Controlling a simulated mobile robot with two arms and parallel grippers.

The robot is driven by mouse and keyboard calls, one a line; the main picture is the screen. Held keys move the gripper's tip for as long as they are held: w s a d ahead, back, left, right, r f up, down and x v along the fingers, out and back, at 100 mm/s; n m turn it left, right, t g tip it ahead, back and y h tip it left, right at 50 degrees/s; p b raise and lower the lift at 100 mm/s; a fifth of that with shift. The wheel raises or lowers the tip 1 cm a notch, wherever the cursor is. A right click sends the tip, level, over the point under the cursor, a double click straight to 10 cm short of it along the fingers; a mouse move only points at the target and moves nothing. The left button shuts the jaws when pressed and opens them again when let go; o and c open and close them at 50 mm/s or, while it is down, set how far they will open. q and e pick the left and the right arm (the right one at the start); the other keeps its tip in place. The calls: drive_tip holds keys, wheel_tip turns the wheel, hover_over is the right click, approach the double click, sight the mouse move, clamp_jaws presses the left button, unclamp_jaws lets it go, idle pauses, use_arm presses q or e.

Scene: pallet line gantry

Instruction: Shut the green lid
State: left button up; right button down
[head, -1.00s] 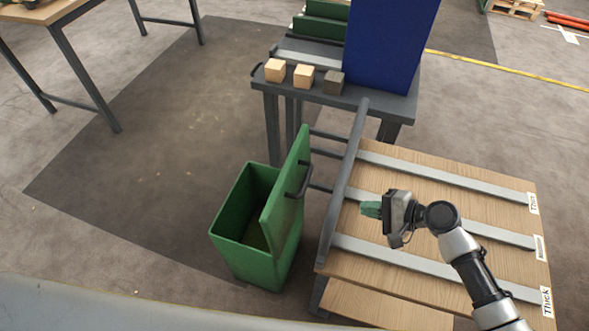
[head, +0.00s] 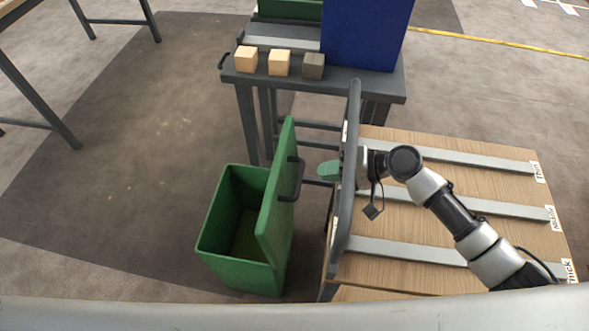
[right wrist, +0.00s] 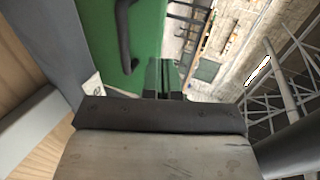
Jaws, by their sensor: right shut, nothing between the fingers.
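The green bin (head: 218,218) stands on the floor with its top open. Its green lid (head: 274,205) is up, standing nearly vertical at the bin's right side, with a dark handle (head: 293,182) on its right face. The lid's face (right wrist: 100,30) and handle (right wrist: 124,40) also fill the upper left of the right wrist view. My right gripper (head: 328,170), with green fingertips, is shut and empty, to the right of the lid and handle and apart from them. It shows in the right wrist view (right wrist: 161,78). My left gripper is out of view.
A dark rail (head: 346,190) edges the wooden table (head: 400,230) with grey strips, under my right arm. A grey table (head: 370,85) behind holds several small blocks (head: 279,63) and a blue box (head: 362,35). Floor left of the bin is clear.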

sight(279, 174)
drive_tip(key=p+x, duration=0.1)
drive_tip(key=x, duration=0.8)
drive_tip(key=shift+w+a+f, duration=0.15)
drive_tip(key=shift+a+f, duration=0.05)
drive_tip(key=shift+a, duration=0.1)
drive_tip(key=shift+a, duration=0.15)
drive_tip(key=shift+w+a, duration=0.1)
drive_tip(key=shift+a, duration=0.2)
drive_tip(key=w+a+f+b, duration=0.1)
drive_tip(key=a, duration=0.5)
drive_tip(key=w+a+f+h+b, duration=0.1)
drive_tip(key=a+f+b, duration=0.1)
drive_tip(key=a, duration=0.5)
drive_tip(key=shift+w, duration=0.3)
